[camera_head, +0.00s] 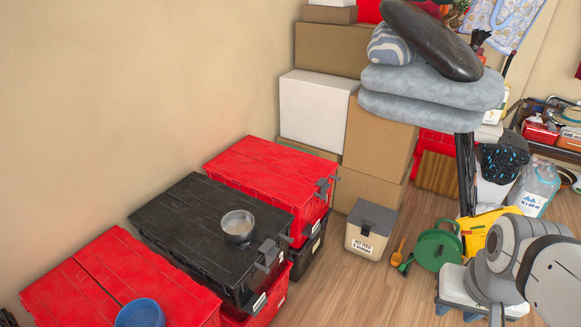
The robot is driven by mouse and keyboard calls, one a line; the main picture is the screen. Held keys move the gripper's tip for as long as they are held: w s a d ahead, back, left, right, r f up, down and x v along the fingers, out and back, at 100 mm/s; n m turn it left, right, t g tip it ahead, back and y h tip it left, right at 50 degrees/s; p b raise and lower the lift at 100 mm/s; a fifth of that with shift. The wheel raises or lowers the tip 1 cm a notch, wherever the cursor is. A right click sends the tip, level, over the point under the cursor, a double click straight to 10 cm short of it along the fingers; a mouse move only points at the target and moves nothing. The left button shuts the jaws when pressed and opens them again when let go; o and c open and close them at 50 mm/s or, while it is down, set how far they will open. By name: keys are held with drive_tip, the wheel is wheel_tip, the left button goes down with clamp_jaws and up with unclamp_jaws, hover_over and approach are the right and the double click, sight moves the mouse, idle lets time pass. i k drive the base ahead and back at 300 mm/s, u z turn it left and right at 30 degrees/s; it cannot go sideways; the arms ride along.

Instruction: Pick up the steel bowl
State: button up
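The steel bowl (238,226) is a small, round grey bowl. It sits upright on the lid of the black tote (176,227), near the lid's right front part. My arm shows at the lower right, over the floor and well apart from the bowl. My gripper's fingers are not visible in this view. Nothing touches the bowl.
A red tote (105,270) with a blue bowl (140,313) stands in front, and another red tote (262,170) stands behind. A beige bin (370,230), a green reel (435,249) and stacked cardboard boxes (378,137) are to the right. Some wooden floor (340,290) is clear.

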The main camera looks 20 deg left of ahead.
sight(237, 226)
drive_tip(key=u, duration=0.8)
drive_tip(key=i, duration=1.3)
drive_tip(key=u, duration=1.05)
drive_tip(key=k, duration=0.7)
drive_tip(key=u, duration=0.1)
drive_tip(key=i, duration=0.8)
drive_tip(key=z, duration=0.1)
